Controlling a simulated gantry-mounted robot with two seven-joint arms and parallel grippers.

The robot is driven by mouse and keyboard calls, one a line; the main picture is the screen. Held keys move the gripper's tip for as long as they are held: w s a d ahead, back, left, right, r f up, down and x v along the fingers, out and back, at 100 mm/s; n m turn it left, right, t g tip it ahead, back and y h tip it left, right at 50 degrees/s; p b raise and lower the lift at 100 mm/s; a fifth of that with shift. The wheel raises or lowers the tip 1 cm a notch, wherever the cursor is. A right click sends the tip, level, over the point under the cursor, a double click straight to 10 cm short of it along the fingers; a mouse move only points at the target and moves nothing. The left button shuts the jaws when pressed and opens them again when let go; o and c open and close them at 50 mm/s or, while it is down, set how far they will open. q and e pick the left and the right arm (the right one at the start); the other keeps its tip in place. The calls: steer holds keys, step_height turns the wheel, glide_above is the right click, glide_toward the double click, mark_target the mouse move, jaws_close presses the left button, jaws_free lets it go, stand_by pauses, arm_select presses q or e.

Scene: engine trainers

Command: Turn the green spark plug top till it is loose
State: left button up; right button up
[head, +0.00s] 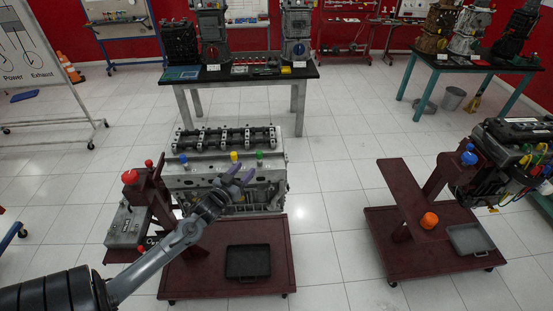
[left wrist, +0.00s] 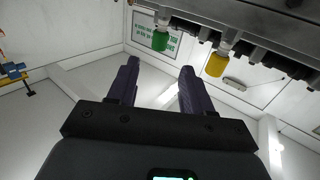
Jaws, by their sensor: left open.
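The green spark plug top (head: 259,155) sits on the right side of the engine's (head: 182,172) near face, next to the yellow top (head: 234,156). A blue top (head: 183,157) is further left. My left gripper (head: 242,174) is open and empty in front of the engine, just below the yellow and green tops. In the left wrist view its two purple fingers (left wrist: 158,68) are spread apart. The green top (left wrist: 160,41) shows beyond the fingertips, between them, and not touched. The yellow top (left wrist: 216,64) is to its right. My right gripper is not in view.
The engine stands on a dark red wheeled stand (head: 190,280) with a black tray (head: 248,262) on its base. A grey box (head: 128,226) is at its left. A second stand (head: 385,240) with another engine is at right. Open tiled floor lies between the stands.

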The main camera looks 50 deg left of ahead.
mark_target(259, 152)
arm_select(q)
steer(key=p+x, duration=0.1)
steer(key=x, duration=0.9)
steer(key=shift+w, duration=0.4)
jaws_close()
